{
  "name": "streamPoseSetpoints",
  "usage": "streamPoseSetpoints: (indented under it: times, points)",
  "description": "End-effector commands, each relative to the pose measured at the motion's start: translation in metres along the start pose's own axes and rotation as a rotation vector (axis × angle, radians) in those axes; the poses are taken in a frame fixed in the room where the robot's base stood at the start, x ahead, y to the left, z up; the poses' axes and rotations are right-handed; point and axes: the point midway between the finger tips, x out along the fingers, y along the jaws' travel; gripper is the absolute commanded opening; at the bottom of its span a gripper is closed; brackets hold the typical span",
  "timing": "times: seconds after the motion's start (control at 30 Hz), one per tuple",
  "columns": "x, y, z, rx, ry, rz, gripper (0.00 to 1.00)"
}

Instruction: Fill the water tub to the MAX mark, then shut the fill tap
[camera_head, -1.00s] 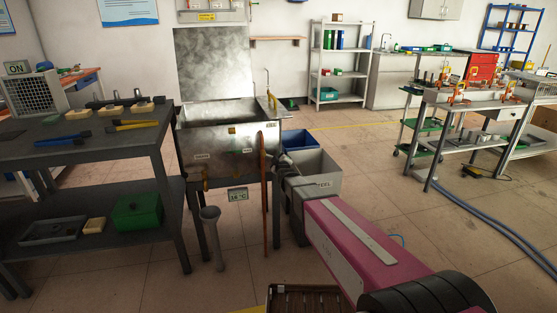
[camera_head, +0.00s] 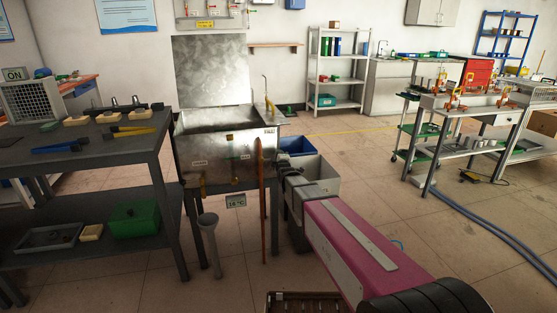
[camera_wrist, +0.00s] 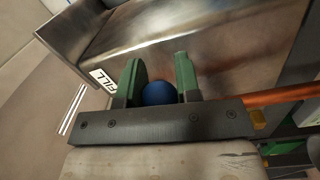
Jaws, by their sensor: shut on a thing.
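The water tub (camera_head: 225,157) is a steel tank on legs at centre-left in the head view, with its lid plate raised behind it. Its water level and MAX mark cannot be made out. A yellow spout (camera_head: 267,92) stands at its right rear corner. In the wrist view my gripper (camera_wrist: 158,75) has its green fingers on either side of a round blue knob (camera_wrist: 158,93), shut on it. A FILL label (camera_wrist: 103,80) is beside the left finger on a steel surface. In the head view my gripper (camera_head: 284,166) is at the tub's right side, its fingertips hard to see.
A brown rod (camera_head: 262,195) stands upright before the tub. A funnel-topped pipe (camera_head: 209,240) stands below it. A dark workbench (camera_head: 80,160) with tools is left.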

Motion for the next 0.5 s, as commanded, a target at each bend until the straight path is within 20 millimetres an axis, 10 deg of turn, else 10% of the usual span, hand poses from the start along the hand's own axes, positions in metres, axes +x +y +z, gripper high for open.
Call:
streamPoseSetpoints:
  times: [0.4,0.43,0.5]
  points:
    - [0.0000,0.0017,-0.0004,-0.011,0.001,0.004,0.00]
    - [0.0000,0.0017,-0.0004,-0.011,0.001,0.004,0.41]
    - [0.0001,0.0016,-0.0004,-0.011,0.001,0.003,0.57]
